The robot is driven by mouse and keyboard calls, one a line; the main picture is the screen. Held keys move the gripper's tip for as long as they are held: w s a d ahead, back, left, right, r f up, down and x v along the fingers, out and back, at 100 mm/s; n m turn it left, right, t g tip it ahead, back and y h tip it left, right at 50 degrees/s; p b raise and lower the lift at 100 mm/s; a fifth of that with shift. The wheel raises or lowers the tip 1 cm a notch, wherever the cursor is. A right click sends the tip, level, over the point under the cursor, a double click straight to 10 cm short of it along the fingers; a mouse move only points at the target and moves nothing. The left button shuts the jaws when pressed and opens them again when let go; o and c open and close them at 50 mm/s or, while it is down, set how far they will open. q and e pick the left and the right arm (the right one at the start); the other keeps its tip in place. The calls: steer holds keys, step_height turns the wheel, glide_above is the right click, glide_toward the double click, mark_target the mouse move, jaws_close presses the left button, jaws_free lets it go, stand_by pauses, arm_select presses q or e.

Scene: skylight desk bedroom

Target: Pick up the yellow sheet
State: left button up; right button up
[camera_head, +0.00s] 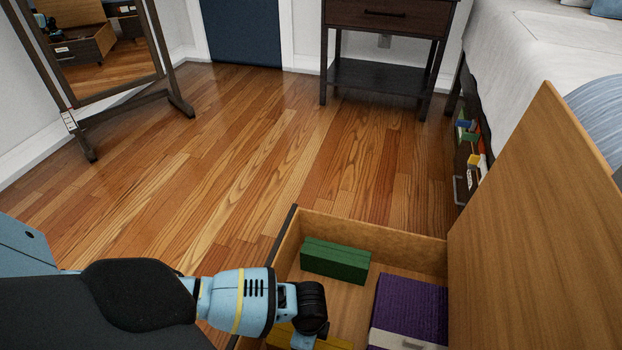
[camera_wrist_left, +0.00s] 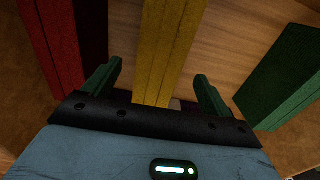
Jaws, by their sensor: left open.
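The yellow sheet (camera_head: 280,335) lies folded in the wooden drawer or box at the bottom of the head view, largely hidden behind my left gripper (camera_head: 308,325). In the left wrist view the yellow sheet (camera_wrist_left: 172,45) runs up the middle as a folded strip. My left gripper (camera_wrist_left: 158,72) is open, with one finger on each side of the sheet and visible gaps between them. Whether the fingertips reach below the sheet's top is hard to tell. My right gripper is not in view.
The wooden box (camera_head: 290,232) also holds a green folded item (camera_head: 335,260) and a purple one (camera_head: 412,305). A red item (camera_wrist_left: 62,45) lies left of the sheet in the wrist view. A tall wooden panel (camera_head: 540,220) stands on the right. The floor beyond is clear.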

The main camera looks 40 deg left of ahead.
arm_select(q)
steer(key=shift+f, duration=0.1)
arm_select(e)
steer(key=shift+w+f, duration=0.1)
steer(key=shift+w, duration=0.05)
arm_select(q)
step_height(320, 180, down, 5)
steer(key=b, duration=0.3)
steer(key=shift+b, duration=0.35)
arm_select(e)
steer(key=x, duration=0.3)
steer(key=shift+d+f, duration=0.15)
arm_select(q)
steer(key=shift+d, duration=0.1)
steer(key=shift+c, duration=0.5)
steer(key=c, duration=1.3)
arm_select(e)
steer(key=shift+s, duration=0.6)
